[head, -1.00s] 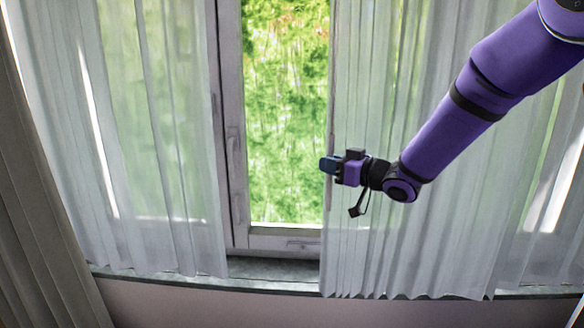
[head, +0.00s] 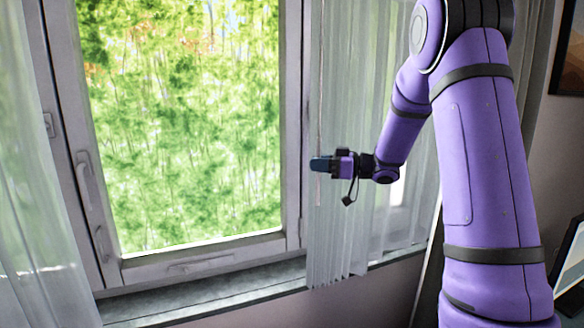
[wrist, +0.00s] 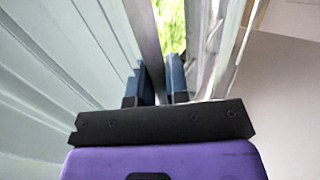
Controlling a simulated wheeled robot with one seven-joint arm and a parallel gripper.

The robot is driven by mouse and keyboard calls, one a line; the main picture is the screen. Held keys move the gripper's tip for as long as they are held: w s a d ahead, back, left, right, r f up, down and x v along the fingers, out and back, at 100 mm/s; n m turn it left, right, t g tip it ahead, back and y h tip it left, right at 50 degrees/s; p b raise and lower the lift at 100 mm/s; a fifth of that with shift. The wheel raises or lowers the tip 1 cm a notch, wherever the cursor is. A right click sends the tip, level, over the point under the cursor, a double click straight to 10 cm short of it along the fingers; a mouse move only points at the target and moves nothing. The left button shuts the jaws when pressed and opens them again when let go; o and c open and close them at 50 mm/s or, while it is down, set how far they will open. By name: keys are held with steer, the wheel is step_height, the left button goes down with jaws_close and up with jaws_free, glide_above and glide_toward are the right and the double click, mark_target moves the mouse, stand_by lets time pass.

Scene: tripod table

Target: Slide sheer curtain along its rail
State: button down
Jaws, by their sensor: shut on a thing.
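The right sheer curtain (head: 338,225) hangs in soft folds at the right side of the window in the head view. My gripper (head: 320,164) is at its left, leading edge, about two thirds of the way down, shut on that edge. In the wrist view the two blue fingertips (wrist: 155,85) are close together on the curtain's edge, with the pale folds of the curtain (wrist: 60,60) filling the left side. The left sheer curtain (head: 35,220) hangs at the far left of the head view. The rail is out of view.
The window frame (head: 292,120) with its handle (head: 86,180) stands behind the curtains, and green foliage shows through the glass. A sill (head: 200,295) runs below. My arm covers part of the right side. A dark-framed picture and a screen are at the far right.

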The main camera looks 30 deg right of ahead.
steer(key=shift+s+d, duration=0.1)
steer(key=shift+d, duration=1.65)
steer(key=c, duration=1.1)
jaws_free()
steer(key=v, duration=1)
steer(key=shift+s+d, duration=0.3)
